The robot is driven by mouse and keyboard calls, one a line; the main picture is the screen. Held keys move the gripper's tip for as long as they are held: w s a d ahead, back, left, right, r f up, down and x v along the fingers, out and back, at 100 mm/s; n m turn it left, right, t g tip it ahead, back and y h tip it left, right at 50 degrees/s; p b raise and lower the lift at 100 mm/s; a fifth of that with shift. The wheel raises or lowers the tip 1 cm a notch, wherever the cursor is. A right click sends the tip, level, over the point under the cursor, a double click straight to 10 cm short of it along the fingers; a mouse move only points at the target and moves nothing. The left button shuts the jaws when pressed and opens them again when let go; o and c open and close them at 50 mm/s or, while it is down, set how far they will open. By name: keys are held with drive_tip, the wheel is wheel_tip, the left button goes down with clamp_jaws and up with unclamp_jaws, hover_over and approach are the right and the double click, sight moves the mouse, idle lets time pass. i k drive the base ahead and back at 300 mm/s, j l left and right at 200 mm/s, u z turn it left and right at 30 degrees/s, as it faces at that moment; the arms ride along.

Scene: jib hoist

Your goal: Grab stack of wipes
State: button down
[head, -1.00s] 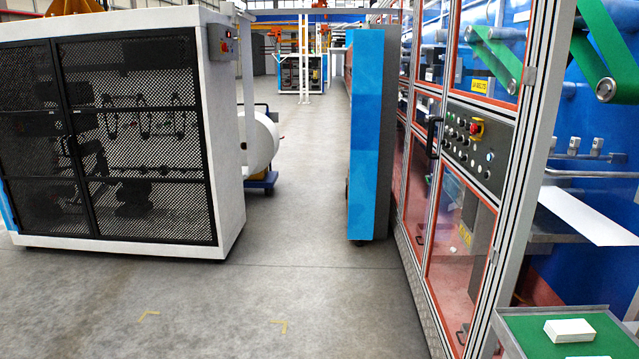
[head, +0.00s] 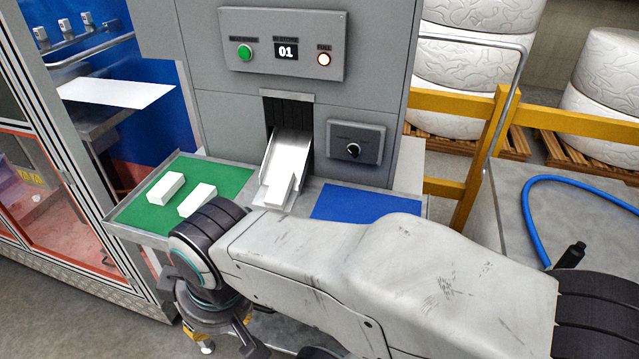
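In the head view, two white stacks of wipes, one farther left (head: 166,187) and one nearer (head: 197,199), lie on a green mat (head: 228,178) on the left of the tray. Another white stack (head: 279,190) lies at the lower end of a metal chute (head: 290,150) coming out of a grey machine. A blue mat (head: 365,205) on the right is bare where it shows. My arm crosses the front of the view. My gripper (head: 222,338) hangs at the lower left, below and in front of the tray, apart from the stacks; its fingertips are not clear.
A glass-doored cabinet (head: 50,190) stands left. A yellow rail (head: 560,118), wrapped rolls on pallets and a blue hose (head: 540,205) are at right.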

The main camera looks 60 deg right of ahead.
sight(278, 192)
drive_tip(key=z, duration=1.4)
